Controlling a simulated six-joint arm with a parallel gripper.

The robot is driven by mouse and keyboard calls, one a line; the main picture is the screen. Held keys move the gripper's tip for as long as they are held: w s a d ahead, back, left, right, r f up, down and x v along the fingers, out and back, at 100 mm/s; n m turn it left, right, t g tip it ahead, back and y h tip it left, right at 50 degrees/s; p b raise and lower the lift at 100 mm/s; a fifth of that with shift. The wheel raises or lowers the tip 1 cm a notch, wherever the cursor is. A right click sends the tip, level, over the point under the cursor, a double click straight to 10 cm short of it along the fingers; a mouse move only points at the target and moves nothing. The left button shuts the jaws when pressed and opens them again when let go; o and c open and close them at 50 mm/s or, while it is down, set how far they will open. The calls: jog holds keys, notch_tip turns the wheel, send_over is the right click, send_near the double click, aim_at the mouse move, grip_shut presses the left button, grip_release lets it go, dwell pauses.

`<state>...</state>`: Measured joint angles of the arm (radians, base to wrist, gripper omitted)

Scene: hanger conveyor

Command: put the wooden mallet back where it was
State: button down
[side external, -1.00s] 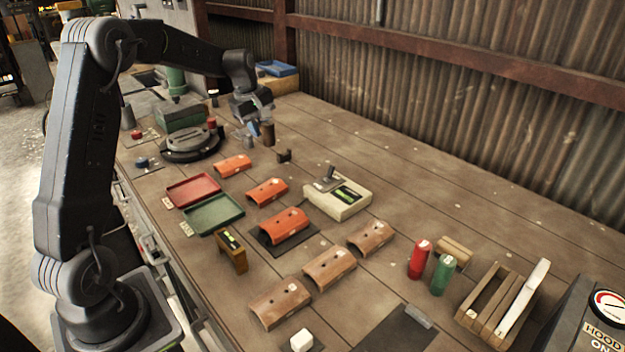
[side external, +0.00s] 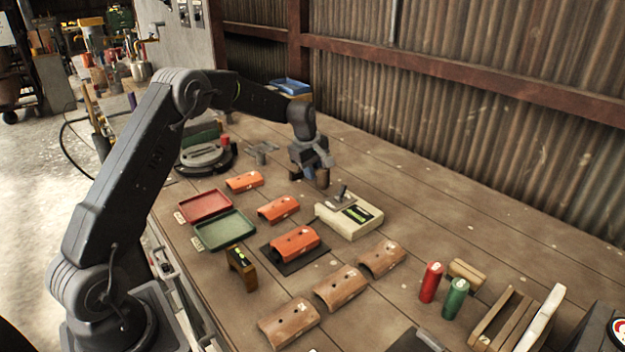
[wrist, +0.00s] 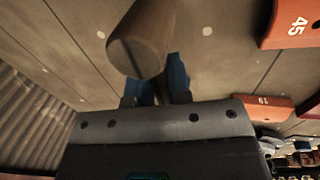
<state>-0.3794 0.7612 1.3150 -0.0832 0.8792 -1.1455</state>
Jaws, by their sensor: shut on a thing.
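The wooden mallet shows as a brown cylindrical head (wrist: 140,40) in the wrist view, just beyond my blue fingertips (wrist: 158,90). My gripper is shut on it; the gripped part is mostly hidden behind the fingers and gripper body. In the side view my gripper (side external: 315,166) points down over the far middle of the bench, with the brown mallet head (side external: 323,179) low beneath it. I cannot tell whether the mallet touches the bench or stand.
A beige box with a lever (side external: 349,218) stands close in front of my gripper. Orange curved tiles (side external: 278,209) and red (side external: 205,206) and green (side external: 224,230) trays lie to the left. A grey bracket (side external: 262,150) is farther back. The bench to the right is clear up to the corrugated wall.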

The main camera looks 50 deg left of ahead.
aim_at(312, 189)
jog(key=shift+f, duration=1.55)
jog(key=shift+f, duration=0.2)
jog(key=c, duration=1.1)
grip_release()
jog(key=shift+o, duration=0.2)
